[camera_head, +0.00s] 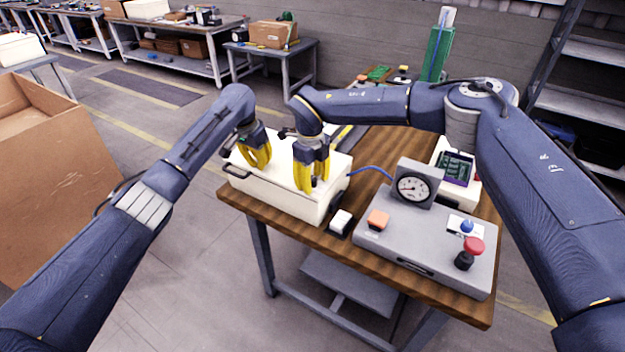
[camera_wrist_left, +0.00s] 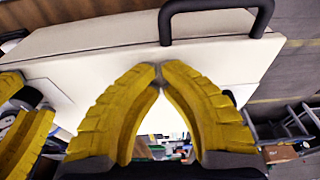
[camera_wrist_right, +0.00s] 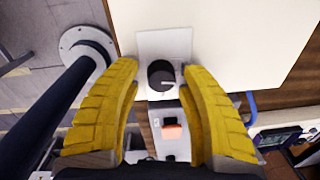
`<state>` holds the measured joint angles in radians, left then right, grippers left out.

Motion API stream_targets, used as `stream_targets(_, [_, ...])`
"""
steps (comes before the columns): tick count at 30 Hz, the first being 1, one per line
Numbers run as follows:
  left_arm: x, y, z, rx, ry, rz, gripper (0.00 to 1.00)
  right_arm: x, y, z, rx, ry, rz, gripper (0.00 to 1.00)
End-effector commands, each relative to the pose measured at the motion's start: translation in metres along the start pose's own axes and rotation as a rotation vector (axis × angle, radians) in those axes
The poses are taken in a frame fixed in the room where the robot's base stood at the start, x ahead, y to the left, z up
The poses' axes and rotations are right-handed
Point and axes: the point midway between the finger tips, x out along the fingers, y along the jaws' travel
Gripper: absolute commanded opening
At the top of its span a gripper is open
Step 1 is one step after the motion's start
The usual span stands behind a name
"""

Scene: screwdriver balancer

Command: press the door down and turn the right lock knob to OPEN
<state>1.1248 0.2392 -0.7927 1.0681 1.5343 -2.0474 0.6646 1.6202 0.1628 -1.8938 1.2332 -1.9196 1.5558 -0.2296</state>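The white box (camera_head: 275,193) stands at the table's left end, its top door (camera_head: 283,160) lying flat, with a black handle (camera_head: 236,171) at the left; the handle also shows in the left wrist view (camera_wrist_left: 215,40). My left gripper (camera_head: 260,165) is over the door near the handle, fingertips together with nothing between them. Whether they touch the door I cannot tell. My right gripper (camera_head: 312,188) points down at the box's right front part. In the right wrist view the black right lock knob (camera_wrist_right: 159,74), on a pale plate (camera_wrist_right: 165,44), sits between its parted fingers. Lettering is unreadable.
A grey console (camera_head: 405,238) with a gauge (camera_head: 413,188), orange button (camera_head: 378,219) and red mushroom button (camera_head: 474,246) stands on the right. A small white-topped switch (camera_head: 341,220) sits at the table's front edge. A blue cable (camera_head: 371,170) runs between box and gauge.

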Motion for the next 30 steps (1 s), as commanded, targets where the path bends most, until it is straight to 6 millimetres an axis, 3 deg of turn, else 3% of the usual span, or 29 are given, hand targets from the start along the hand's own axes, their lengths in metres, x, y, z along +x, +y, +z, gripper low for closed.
stream_targets(13, [0.002, 0.001, 0.001, 0.000, -0.003, 0.002, 0.00, -0.010, -0.001, 0.002, 0.000, -0.006, -0.004, 0.50])
stream_targets(30, [0.002, 0.001, 0.001, 0.000, -0.003, 0.001, 0.00, -0.100, -0.001, 0.001, 0.001, -0.005, -0.003, 0.50])
